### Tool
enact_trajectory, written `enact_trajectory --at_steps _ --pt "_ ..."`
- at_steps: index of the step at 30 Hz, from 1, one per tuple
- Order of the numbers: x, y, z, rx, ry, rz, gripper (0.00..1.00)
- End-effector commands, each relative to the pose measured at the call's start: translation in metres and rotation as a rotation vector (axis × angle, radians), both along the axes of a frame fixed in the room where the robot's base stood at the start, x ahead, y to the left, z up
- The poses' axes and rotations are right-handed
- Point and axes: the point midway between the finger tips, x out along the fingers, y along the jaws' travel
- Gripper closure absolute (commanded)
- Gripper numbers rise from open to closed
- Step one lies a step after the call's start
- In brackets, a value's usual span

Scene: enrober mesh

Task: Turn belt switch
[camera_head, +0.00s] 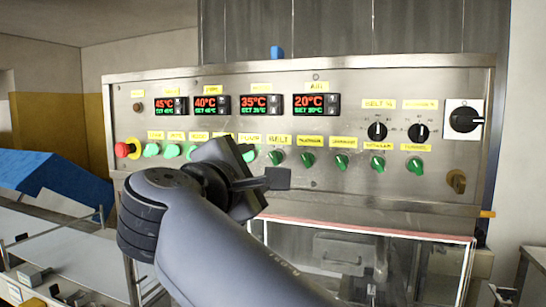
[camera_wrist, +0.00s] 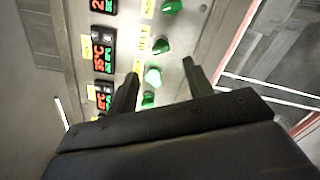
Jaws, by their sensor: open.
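The belt switch (camera_head: 276,157) is a dark green knob under a yellow label reading BELT, in the lower row of the steel control panel (camera_head: 230,80). In the wrist view the belt switch (camera_wrist: 161,46) shows just beyond the fingertips, toward the top. My gripper (camera_head: 262,168) is open and empty in front of the panel, left of and below the belt switch. In the wrist view its fingers (camera_wrist: 160,72) frame a brighter, lit green knob (camera_wrist: 153,76) beside the belt switch. I cannot tell whether the fingers touch anything.
More green knobs (camera_head: 308,160) stand close on the right. A red emergency button (camera_head: 123,150) is at the panel's left. Black dials (camera_head: 377,131) and a black rotary switch (camera_head: 464,119) are at the right. A glass-sided enclosure (camera_head: 350,250) sits below.

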Motion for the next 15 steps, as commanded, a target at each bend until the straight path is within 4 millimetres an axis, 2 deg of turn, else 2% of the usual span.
enact_trajectory --at_steps 9,15 --pt "0.053 -0.021 0.002 0.000 0.002 -0.005 0.51" --pt "0.075 -0.028 0.001 0.001 0.003 -0.002 0.51"
